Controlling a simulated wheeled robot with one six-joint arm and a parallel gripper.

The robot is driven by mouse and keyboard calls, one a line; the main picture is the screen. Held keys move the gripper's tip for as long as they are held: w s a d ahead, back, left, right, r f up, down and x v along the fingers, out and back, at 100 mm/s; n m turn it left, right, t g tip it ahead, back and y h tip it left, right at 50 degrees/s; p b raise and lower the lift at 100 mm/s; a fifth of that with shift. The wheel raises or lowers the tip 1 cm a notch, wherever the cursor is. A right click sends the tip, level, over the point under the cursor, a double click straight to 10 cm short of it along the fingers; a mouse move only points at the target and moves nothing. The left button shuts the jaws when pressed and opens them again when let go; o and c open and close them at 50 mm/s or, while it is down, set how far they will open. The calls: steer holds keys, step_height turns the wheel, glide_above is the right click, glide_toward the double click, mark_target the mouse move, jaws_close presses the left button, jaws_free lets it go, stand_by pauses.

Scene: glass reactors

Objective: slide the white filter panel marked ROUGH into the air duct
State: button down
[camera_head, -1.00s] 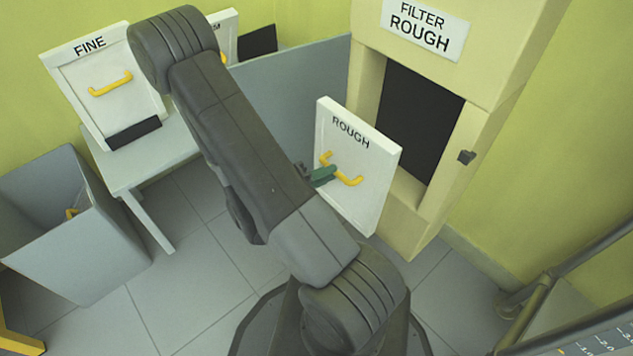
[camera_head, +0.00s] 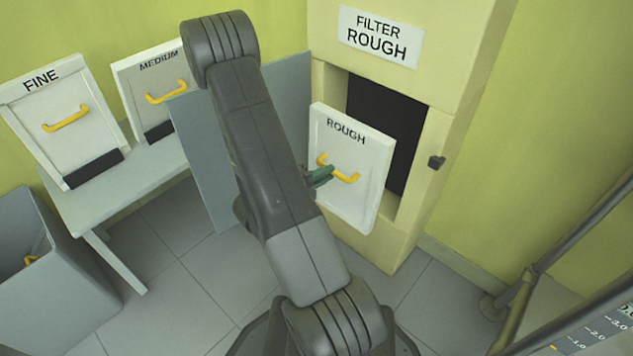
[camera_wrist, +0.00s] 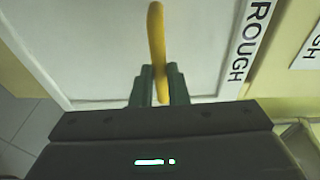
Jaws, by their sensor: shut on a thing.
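The white panel marked ROUGH (camera_head: 340,205) is held upright in front of the cream air duct (camera_head: 330,85). It covers the lower left part of the duct's dark opening (camera_head: 388,110). The panel still stands apart from the opening, by how much I cannot tell. My gripper (camera_head: 322,176) is shut on the panel's yellow handle (camera_head: 350,178). In the wrist view my green fingers (camera_wrist: 160,85) close around the yellow handle (camera_wrist: 156,40), with the white panel face (camera_wrist: 90,45) behind it. A label reading FILTER ROUGH (camera_head: 380,37) is above the opening.
White panels marked FINE (camera_head: 85,130) and MEDIUM (camera_head: 145,100) stand on a grey bench (camera_head: 110,195) at left. A grey bin (camera_head: 60,290) is at lower left. A grey partition (camera_head: 205,150) stands left of the duct. Pipes (camera_head: 560,250) are at right.

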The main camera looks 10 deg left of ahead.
mark_target(338, 162)
steer(key=x, duration=0.2)
steer(key=b+x, duration=0.1)
steer(key=x, duration=0.4)
steer(key=shift+w+a+f, duration=0.15)
steer(key=shift+w+a, duration=0.05)
steer(key=shift+w, duration=0.45)
steer(key=w+a+x, duration=0.1)
steer(key=x, duration=0.7)
steer(key=shift+w+d+p, duration=0.25)
steer(key=shift+w+p, duration=0.05)
steer(key=shift+w, duration=0.05)
steer(key=shift+w+d+f, duration=0.2)
steer(key=shift+w+d, duration=0.15)
steer(key=shift+w, duration=0.15)
stand_by(0.3)
steer(key=shift+f, duration=0.4)
stand_by(0.6)
steer(key=shift+f, duration=0.1)
stand_by(0.6)
steer(key=c, duration=1.3)
jaws_free()
steer(key=shift+c, duration=0.2)
steer(key=shift+s+a, duration=0.1)
steer(key=shift+a, duration=0.05)
steer(key=shift+p+v, duration=0.6)
steer(key=shift+v, duration=4.3)
